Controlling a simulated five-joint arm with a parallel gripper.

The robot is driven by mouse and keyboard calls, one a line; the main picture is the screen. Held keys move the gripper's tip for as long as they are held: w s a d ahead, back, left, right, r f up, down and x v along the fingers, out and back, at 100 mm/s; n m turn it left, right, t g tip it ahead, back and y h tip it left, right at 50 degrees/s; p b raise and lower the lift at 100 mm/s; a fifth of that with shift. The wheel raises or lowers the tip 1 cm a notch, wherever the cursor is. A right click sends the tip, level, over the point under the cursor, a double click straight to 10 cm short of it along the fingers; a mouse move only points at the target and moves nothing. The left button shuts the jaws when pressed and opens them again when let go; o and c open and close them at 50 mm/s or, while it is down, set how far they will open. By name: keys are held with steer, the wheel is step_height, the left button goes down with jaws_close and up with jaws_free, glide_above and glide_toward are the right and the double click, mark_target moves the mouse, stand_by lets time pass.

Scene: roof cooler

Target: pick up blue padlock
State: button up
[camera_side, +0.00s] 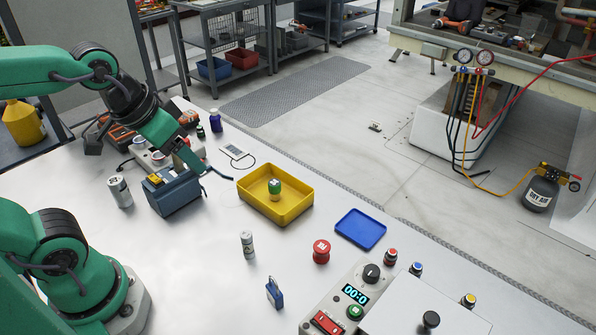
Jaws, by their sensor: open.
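The blue padlock (274,293) stands on the white table near the front middle, with its metal shackle upward. My gripper (206,172) is open and empty, above the table at the upper left, near the blue-grey toolbox-like case. It is well apart from the padlock, up and to the left of it in the picture. The padlock is fully in view with nothing over it.
A yellow tray (298,207) holds a green item (274,187). A grey cylinder (247,244) stands behind the padlock. A red knob-like item (321,251), a blue tray (375,233) and a control box (352,295) lie to the right. Table left of the padlock is clear.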

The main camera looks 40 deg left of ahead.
steer(key=w+d+f+m+g, duration=0.1)
steer(key=w+d+f+g, duration=0.2)
steer(key=d+f, duration=0.6)
steer(key=m+g, duration=0.1)
steer(key=g, duration=0.1)
glide_above(274, 290)
step_height(274, 290, down, 6)
steer(key=shift+d+f, duration=0.1)
steer(key=shift+f, duration=0.15)
steer(key=shift+f, duration=0.1)
steer(key=shift+f, duration=1.2)
steer(key=shift+f, duration=2.55)
steer(key=c, duration=1.1)
